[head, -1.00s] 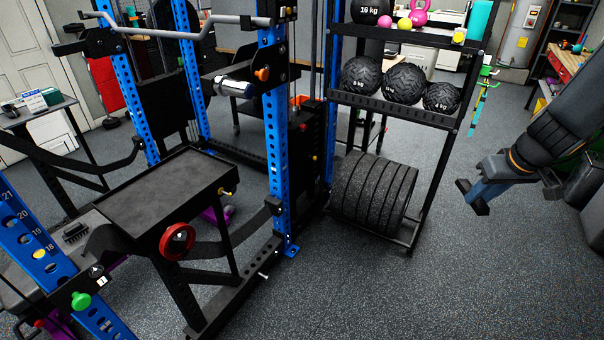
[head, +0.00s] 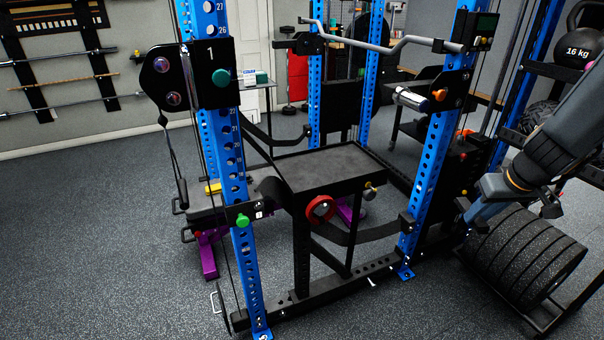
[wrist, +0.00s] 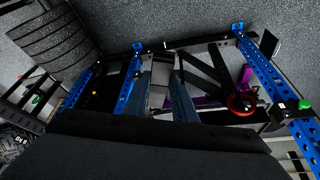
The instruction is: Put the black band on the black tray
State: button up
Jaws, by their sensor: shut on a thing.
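My gripper (head: 512,208) is at the right of the head view, raised in front of the rack upright and the weight plates. In the wrist view its two blue-grey fingers (wrist: 168,98) reach up from the large dark shape at the bottom. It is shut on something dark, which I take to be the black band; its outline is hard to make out. The black tray (head: 325,166) appears as a flat, rimmed black top inside the blue rack, left of my gripper and apart from it. Its surface looks empty.
Blue rack uprights (head: 430,150) flank the tray, with a grey curved bar (head: 385,42) above and behind it. Weight plates (head: 525,255) stand at right. Open floor (head: 110,240) lies at left.

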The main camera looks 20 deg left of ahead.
aim_at(308, 170)
jog(key=u, duration=1.3)
jog(key=i, duration=1)
jog(key=z, duration=0.05)
